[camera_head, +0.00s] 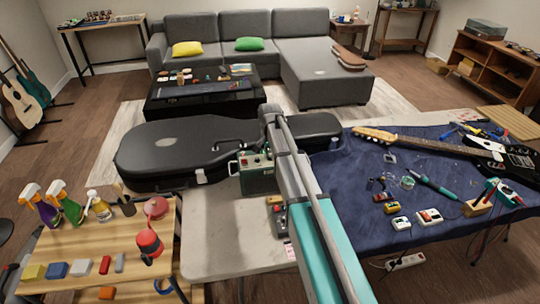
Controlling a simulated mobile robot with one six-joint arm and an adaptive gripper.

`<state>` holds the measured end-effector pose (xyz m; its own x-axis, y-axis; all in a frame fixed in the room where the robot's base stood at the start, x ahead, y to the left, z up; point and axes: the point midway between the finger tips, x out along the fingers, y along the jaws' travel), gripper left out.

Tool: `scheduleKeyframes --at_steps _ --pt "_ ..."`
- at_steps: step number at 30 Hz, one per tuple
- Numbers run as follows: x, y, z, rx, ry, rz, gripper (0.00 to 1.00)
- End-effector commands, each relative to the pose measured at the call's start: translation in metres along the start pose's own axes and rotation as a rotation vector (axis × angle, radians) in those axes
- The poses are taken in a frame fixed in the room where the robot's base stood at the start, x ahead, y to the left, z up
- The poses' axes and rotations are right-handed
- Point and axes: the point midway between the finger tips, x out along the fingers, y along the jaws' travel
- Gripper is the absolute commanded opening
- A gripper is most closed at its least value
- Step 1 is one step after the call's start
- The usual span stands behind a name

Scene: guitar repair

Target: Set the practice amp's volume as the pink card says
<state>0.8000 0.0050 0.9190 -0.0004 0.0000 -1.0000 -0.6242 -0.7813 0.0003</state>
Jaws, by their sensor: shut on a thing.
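A small green box with a handle and light and red details on top (258,178) stands on the pale part of the table and looks like the practice amp. My arm passes just right of it and covers part of its right side. The amp's knob settings are too small to read. A small pinkish card (290,250) lies near the table's front edge, partly behind my arm, and its writing cannot be read. My gripper is hidden behind my arm, so its fingers and anything in them do not show.
A black guitar case (185,152) lies behind the amp. A dark pedal-like box (280,218) sits in front of it. The blue mat (350,215) at right holds an electric guitar (440,145), pedals and tools. A wooden bench (60,245) with spray bottles stands left.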

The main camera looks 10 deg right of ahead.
Motion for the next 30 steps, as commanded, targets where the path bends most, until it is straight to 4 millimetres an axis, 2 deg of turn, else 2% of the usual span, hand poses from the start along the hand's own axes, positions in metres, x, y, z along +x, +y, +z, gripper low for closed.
scheduleKeyframes --at_steps 7,21,22,27,30 --pt "-0.0001 0.0000 -0.0019 0.091 0.004 0.000 0.00" --pt "-0.0001 0.0000 -0.0021 0.108 0.005 0.000 0.00" --pt "-0.0001 0.0000 -0.0021 0.108 0.005 0.000 0.30" --pt "-0.0001 0.0000 -0.0014 0.108 0.003 0.000 0.61" --pt "-0.0001 0.0000 -0.0010 0.107 0.002 0.000 0.61"
